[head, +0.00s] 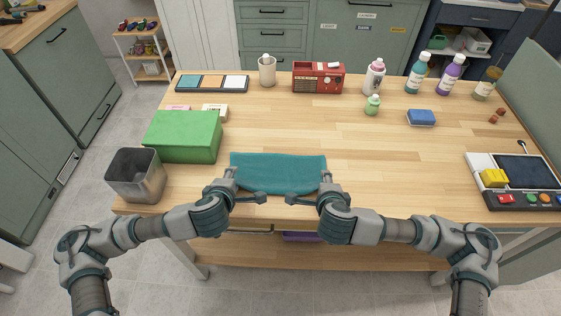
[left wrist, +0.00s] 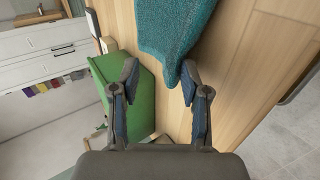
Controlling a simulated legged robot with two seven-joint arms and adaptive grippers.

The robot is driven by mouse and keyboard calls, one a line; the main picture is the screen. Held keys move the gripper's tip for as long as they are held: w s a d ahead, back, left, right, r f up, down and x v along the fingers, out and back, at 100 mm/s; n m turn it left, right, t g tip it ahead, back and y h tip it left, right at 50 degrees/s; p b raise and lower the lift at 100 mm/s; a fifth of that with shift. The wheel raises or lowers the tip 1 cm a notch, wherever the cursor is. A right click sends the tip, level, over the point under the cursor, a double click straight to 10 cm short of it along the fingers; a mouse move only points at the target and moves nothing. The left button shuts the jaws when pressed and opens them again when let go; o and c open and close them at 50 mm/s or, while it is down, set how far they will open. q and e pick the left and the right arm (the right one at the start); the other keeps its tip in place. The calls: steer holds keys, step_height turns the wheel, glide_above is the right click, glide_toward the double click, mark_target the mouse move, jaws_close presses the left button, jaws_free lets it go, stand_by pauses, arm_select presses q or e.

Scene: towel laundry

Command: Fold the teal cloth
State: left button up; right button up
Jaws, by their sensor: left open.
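The teal cloth (head: 278,169) lies flat on the table near its front edge, as a wide strip. In the left wrist view the cloth (left wrist: 176,35) reaches down to the right-hand finger, its corner at or just beside that fingertip; I cannot tell whether they touch. My left gripper (head: 247,185) is open at the cloth's front left corner, and its fingers also show in the left wrist view (left wrist: 160,78). My right gripper (head: 307,187) has its fingers spread at the front right corner, with nothing seen between them.
A green box (head: 183,136) and a metal bin (head: 136,175) stand left of the cloth. A blue sponge (head: 421,118) and a console (head: 514,180) are at right. The table right of the cloth is clear.

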arm_select(q)
steer(key=s+r, duration=0.5)
steer(key=r, duration=0.3)
steer(key=shift+s+r, duration=0.25)
steer(key=shift+s, duration=0.15)
arm_select(e)
steer(key=s+r, duration=0.5)
steer(key=r, duration=0.3)
steer(key=shift+s+r, duration=0.25)
steer(key=shift+s, duration=0.15)
